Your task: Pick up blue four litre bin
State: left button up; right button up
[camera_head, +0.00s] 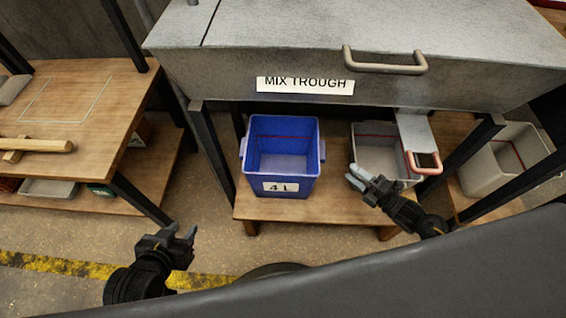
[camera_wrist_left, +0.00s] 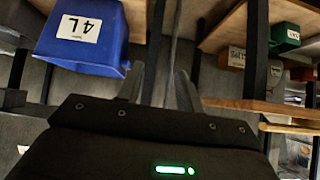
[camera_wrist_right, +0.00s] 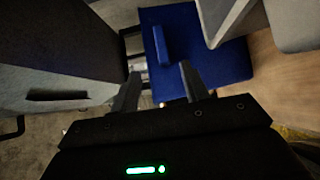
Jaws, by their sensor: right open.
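The blue four litre bin (camera_head: 283,157) stands upright on a low wooden shelf under the mix trough. It is empty and has a white "4L" label on its front and a lug handle on each side. My left gripper (camera_head: 183,238) is open and empty, in front of the bin and to its left, apart from it. The bin also shows at the upper left of the left wrist view (camera_wrist_left: 90,40). My right gripper (camera_head: 358,178) is open and empty, to the right of the bin. The right wrist view shows the bin's blue side and lug (camera_wrist_right: 182,60) beyond the fingers.
A grey bin (camera_head: 378,152) stands on the shelf just right of the blue bin, partly behind my right gripper. The mix trough (camera_head: 250,65) overhangs the shelf. Another pale bin (camera_head: 500,165) stands further right. A wooden table (camera_head: 100,115) with a mallet (camera_head: 40,145) is at left.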

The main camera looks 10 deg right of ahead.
jog(key=b+x, duration=0.1)
jog(key=x, duration=0.9)
jog(key=shift+w+a+f, duration=0.15)
jog(key=shift+w+a, duration=0.1)
jog(key=shift+w, duration=0.1)
pick_arm(q)
jog(key=w+d+r+t, duration=0.1)
jog(key=w+d+r+t+h, duration=0.1)
jog(key=r, duration=0.1)
jog(key=shift+w+d+m+t+h, duration=0.15)
jog(key=shift+d+m+t+h, duration=0.15)
jog(key=shift+d+m, duration=0.1)
pick_arm(e)
grip_shut()
